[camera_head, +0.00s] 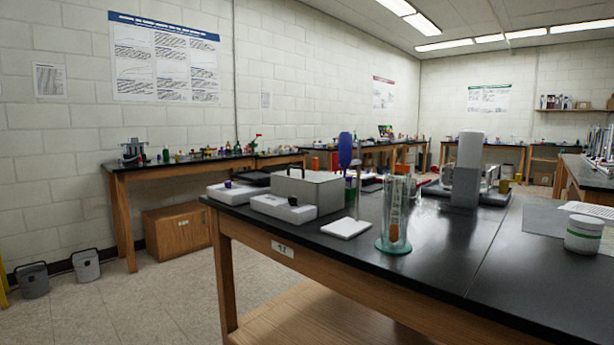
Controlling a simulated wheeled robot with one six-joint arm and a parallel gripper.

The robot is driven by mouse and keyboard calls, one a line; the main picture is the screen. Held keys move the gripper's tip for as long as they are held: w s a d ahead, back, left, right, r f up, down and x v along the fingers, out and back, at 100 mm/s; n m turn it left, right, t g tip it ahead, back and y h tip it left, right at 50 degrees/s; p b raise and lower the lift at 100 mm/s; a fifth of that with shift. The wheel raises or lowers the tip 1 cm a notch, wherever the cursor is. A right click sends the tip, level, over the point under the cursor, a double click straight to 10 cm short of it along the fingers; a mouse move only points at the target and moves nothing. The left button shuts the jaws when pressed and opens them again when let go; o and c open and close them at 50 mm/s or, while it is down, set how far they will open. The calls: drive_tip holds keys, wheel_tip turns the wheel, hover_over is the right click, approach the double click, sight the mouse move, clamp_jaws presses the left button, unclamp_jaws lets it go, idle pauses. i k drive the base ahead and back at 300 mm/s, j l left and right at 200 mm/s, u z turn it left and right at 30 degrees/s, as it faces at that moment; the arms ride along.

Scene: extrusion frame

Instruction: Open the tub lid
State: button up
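A small white tub (583,240) with a green band on its label stands upright at the right edge of the view, on the near black bench. Its white lid (585,222) sits on top and looks closed. My gripper does not show in this view, so its distance to the tub and whether it is open or shut cannot be seen.
The black bench (440,262) has clear room left of the tub. A glass cylinder (395,215) stands near its front edge. Beyond are a white stand with a blue top (346,228), a grey box (308,188) and a tall grey device (467,170). Papers (545,222) lie by the tub.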

sight(299, 174)
drive_tip(key=i, duration=2.25)
drive_tip(key=j+u, duration=0.05)
drive_tip(key=j, duration=0.05)
